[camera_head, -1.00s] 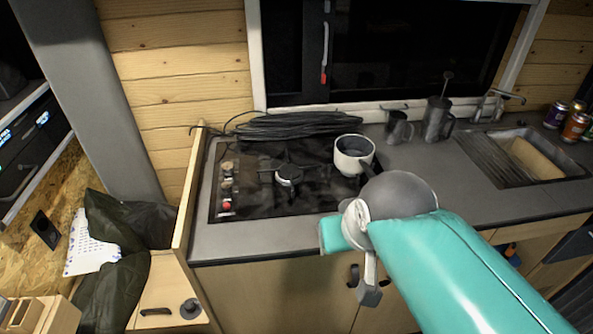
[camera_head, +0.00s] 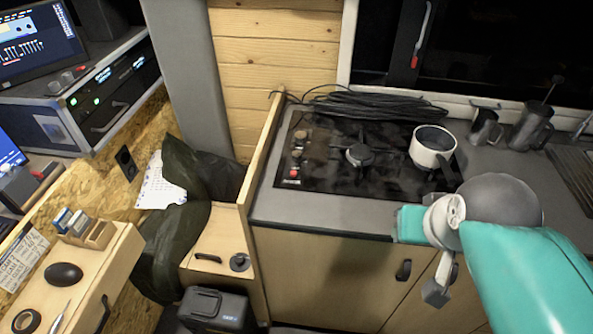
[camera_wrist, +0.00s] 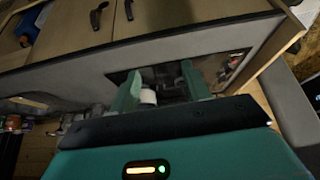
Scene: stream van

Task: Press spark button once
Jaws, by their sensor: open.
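The spark button appears to be the small red button (camera_head: 293,172) at the front left corner of the black gas hob (camera_head: 330,180), below a column of knobs (camera_head: 297,147). Labels are too small to read. My gripper (camera_wrist: 160,72) is open and empty in the wrist view, its two green fingers spread over the counter and hob, which appear upside down. A white pot (camera_wrist: 148,97) shows between the fingers, beyond them. The button is not clear in the wrist view.
The pot (camera_head: 432,147) stands on the right of the hob, handle toward my arm. A coiled black cable (camera_head: 375,105) lies behind the hob. A wooden partition (camera_head: 262,165) rises at its left. Mugs (camera_head: 485,127) stand to the right. The front counter strip is bare.

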